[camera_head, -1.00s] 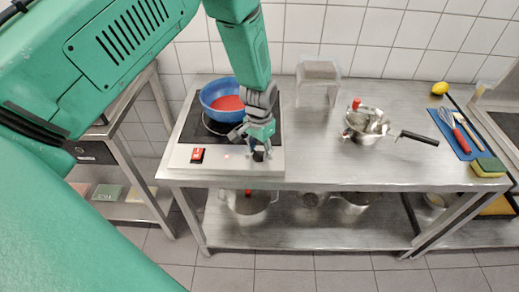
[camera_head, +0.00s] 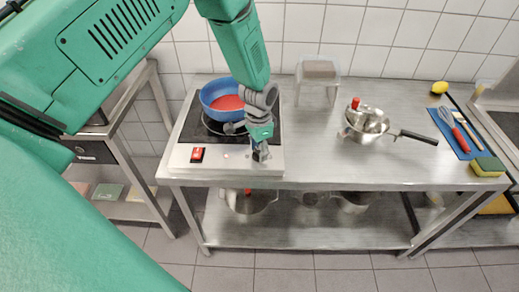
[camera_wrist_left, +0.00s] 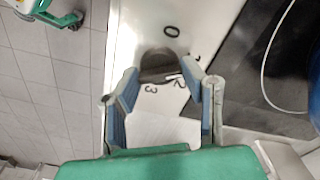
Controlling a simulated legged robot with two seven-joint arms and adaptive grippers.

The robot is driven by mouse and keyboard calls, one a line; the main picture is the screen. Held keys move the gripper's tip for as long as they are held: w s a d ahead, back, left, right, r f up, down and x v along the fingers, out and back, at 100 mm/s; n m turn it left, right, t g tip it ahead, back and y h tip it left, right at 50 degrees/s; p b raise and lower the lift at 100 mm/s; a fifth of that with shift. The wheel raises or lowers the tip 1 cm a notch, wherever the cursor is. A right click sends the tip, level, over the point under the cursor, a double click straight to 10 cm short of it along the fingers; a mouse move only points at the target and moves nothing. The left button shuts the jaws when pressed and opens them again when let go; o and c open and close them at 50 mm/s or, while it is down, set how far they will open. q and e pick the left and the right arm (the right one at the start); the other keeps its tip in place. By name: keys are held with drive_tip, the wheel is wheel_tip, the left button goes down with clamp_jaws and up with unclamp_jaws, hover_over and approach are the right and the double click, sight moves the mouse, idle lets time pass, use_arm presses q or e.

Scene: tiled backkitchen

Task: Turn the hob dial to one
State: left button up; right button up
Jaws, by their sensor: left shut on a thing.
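The hob (camera_head: 180,162) is a steel unit with a black cooking plate. It stands at the left end of the steel table, with its dial near the front right corner. My left gripper (camera_head: 261,152) points down at the dial and mostly hides it in the head view. In the left wrist view, the dark dial (camera_wrist_left: 158,62) sits at the fingertips of my left gripper (camera_wrist_left: 158,84), which is shut on it. The marks 0, 2 and 3 show around the dial. Its exact pointer position cannot be told. My right gripper is not in view.
A blue pan (camera_head: 216,88) with a red inside stands on the hob, close behind my gripper. A red switch (camera_head: 197,154) is on the hob's front left. A metal pan (camera_head: 368,124) and a clear stand (camera_head: 318,82) are further right. The table's front middle is clear.

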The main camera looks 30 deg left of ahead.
use_arm(q)
drive_tip(key=o, duration=1.1)
drive_tip(key=shift+o, duration=0.2)
drive_tip(key=shift+r, duration=0.3)
wheel_tip(320, 180, up, 11)
drive_tip(key=shift+w+r, duration=0.1)
